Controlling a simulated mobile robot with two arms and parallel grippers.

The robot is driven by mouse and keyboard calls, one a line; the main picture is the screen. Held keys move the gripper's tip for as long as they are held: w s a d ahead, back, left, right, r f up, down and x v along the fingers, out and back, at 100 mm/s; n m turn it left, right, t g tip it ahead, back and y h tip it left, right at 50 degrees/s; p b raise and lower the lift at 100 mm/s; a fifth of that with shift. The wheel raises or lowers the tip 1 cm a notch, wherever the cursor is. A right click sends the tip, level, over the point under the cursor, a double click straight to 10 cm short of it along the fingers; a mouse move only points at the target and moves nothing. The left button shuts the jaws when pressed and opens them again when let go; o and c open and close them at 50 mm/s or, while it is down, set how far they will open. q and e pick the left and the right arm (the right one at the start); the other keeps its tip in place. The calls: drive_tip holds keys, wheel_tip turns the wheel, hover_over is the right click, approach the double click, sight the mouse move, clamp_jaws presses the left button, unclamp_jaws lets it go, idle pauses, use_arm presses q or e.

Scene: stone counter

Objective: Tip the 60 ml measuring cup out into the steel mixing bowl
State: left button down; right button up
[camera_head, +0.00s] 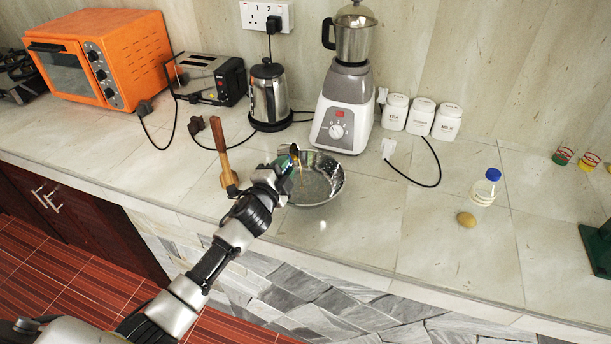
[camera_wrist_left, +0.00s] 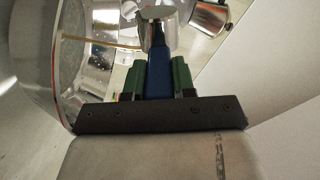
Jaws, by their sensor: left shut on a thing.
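My left gripper (camera_head: 284,167) is shut on the blue handle of the measuring cup. In the left wrist view the handle (camera_wrist_left: 159,84) sits between the green fingers, and the small steel cup (camera_wrist_left: 158,28) is beyond them. The cup is tilted over the steel mixing bowl (camera_head: 325,190), which stands on the counter. A thin amber stream (camera_wrist_left: 100,43) runs from the cup in the left wrist view and shows above the bowl in the head view. The bowl's curved side (camera_wrist_left: 52,60) fills the left of the wrist view. My right gripper is not in view.
A wooden-handled tool (camera_head: 222,150) stands left of the bowl. A blender (camera_head: 345,110) and kettle (camera_head: 268,95) stand behind it. A blue-capped jar (camera_head: 485,190) and a brown egg-shaped thing (camera_head: 466,219) are to the right. The counter right of the bowl is largely clear.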

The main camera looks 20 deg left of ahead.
use_arm(q)
drive_tip(key=shift+d+f+m+b, duration=0.1)
drive_tip(key=shift+f+m+b, duration=0.2)
drive_tip(key=shift+m+b, duration=0.1)
drive_tip(key=shift+s+d+m, duration=0.1)
drive_tip(key=shift+d+m, duration=0.65)
drive_tip(key=shift+m, duration=0.15)
idle(0.7)
drive_tip(key=shift+d+m, duration=0.2)
drive_tip(key=shift+m, duration=0.8)
idle(0.7)
drive_tip(key=a+n, duration=0.1)
drive_tip(key=n, duration=0.1)
drive_tip(key=a+n, duration=0.1)
drive_tip(key=shift+n, duration=0.4)
drive_tip(key=shift+a+r+n+p, duration=0.1)
drive_tip(key=shift+r+n+p, duration=0.5)
drive_tip(key=shift+r+p, duration=0.25)
drive_tip(key=n, duration=0.4)
drive_tip(key=shift+a+f+p, duration=0.35)
drive_tip(key=shift+a+p, duration=0.05)
drive_tip(key=w+a+f+n, duration=0.1)
drive_tip(key=a+f+n, duration=0.1)
drive_tip(key=a+n, duration=0.5)
drive_tip(key=shift+a+n+p, duration=0.35)
drive_tip(key=shift+a+n, duration=0.05)
drive_tip(key=shift+n, duration=0.7)
